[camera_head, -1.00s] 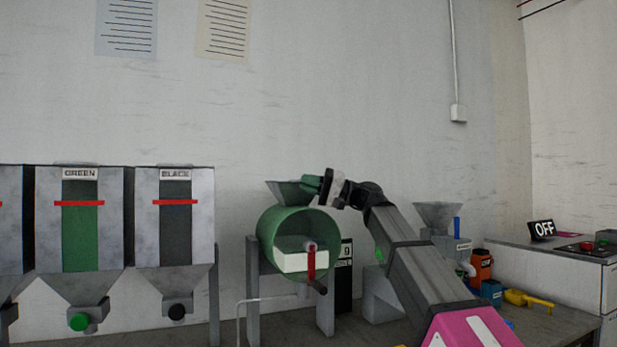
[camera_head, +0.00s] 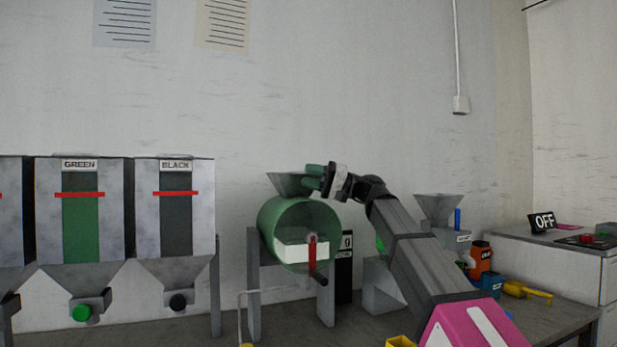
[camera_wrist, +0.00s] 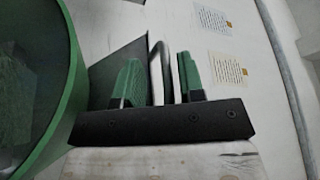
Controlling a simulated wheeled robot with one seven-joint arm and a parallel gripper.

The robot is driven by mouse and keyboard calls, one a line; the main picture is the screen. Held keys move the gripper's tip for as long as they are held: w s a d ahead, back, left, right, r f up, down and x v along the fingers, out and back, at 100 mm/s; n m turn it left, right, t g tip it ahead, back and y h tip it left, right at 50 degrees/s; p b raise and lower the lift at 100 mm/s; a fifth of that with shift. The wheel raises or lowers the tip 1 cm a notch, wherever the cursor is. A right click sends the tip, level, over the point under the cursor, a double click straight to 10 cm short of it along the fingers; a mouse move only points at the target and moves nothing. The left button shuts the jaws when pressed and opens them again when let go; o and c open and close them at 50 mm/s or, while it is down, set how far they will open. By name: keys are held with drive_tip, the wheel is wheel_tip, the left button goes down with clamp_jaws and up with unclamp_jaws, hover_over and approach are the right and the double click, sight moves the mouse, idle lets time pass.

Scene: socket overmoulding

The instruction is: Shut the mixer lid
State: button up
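The mixer is a green drum (camera_head: 268,228) with an open front, on grey legs. A grey funnel-shaped part (camera_head: 287,184) sits on top of it. My gripper (camera_head: 312,177) is at the right edge of that part. In the wrist view, the two green fingers of my gripper (camera_wrist: 160,82) stand apart. A thin metal loop handle (camera_wrist: 157,50) is between them, with slim gaps showing. A dark grey plate (camera_wrist: 112,68) is behind the left finger. The drum's green rim (camera_wrist: 77,85) is at the left. I cannot make out a separate lid in the head view.
GREEN (camera_head: 80,210) and BLACK (camera_head: 175,210) hoppers stand to the left. A smaller grey funnel (camera_head: 437,207), an orange container (camera_head: 480,257) and a yellow tool (camera_head: 526,291) are to the right.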

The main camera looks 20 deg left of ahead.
drive_tip(key=v, duration=1)
